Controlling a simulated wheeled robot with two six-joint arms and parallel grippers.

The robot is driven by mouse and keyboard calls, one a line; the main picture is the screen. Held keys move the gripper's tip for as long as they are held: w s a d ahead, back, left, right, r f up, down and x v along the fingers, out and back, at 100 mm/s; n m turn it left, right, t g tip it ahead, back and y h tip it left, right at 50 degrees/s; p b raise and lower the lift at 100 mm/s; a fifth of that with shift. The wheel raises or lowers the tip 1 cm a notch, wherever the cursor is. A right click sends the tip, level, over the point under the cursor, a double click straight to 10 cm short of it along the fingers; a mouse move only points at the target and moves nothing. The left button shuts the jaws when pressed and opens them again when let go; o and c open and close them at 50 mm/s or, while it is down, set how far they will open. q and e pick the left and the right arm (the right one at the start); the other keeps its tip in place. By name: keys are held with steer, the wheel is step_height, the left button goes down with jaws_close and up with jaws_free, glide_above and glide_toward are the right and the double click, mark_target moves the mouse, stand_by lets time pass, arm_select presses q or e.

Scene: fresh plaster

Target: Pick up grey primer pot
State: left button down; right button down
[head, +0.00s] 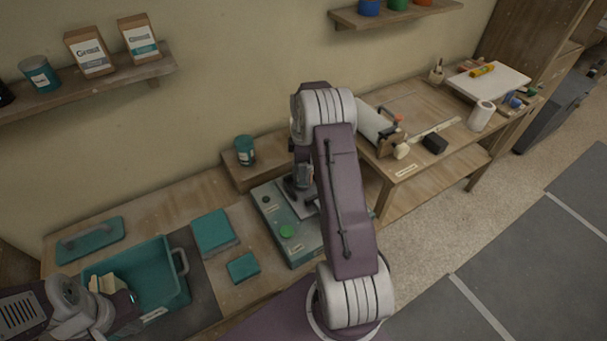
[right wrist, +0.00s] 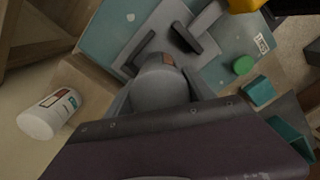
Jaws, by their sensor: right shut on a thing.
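The grey pot (right wrist: 160,84), with a small orange-brown mark, is between the fingers of my right gripper (right wrist: 160,96) in the right wrist view. The gripper is shut on it. The pot is over a teal-grey machine (right wrist: 122,30) with a green button; I cannot tell whether it touches the machine. In the head view my right arm covers most of this gripper, and a dark grey part of the pot (head: 302,174) shows beside the arm. My left gripper (head: 118,296) is at the lower left by the teal tub; its fingers are too unclear to judge.
A teal tub (head: 178,290) stands at the lower left, near teal pads (head: 213,232). A teal pot (head: 245,150) stands on a wooden riser behind the machine (head: 268,215). The workbench at right holds a white roll (head: 481,115) and tools. Shelves hang on the wall.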

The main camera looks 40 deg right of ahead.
steer(key=s+d+r+b, duration=0.1)
steer(key=s+d+r, duration=0.6)
steer(key=s+r, duration=0.1)
steer(key=shift+s+b, duration=0.35)
steer(key=shift+s, duration=0.25)
steer(key=shift+r, duration=0.1)
